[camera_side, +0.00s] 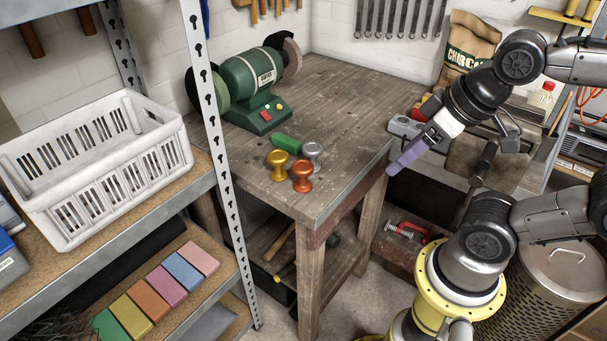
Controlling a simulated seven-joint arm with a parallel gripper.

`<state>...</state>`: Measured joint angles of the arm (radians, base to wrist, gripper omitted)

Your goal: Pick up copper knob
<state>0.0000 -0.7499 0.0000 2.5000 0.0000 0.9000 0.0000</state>
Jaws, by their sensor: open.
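The copper knob (302,175) is an orange-brown knob standing on the wooden workbench (345,100), near its front corner. A gold knob (278,164) stands just left of it. A silver knob (312,153) stands behind it to the right. A green block-like piece (286,143) lies behind the gold knob. My gripper (407,157), with purple fingers, is open and empty. It is to the right of the knobs, out past the bench's right edge and apart from them.
A green bench grinder (254,85) stands at the back left of the bench. A metal shelf post (215,130) rises left of the bench, beside a white crate (95,165). The bench top right of the knobs is clear. Colored blocks (160,290) lie on the lower shelf.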

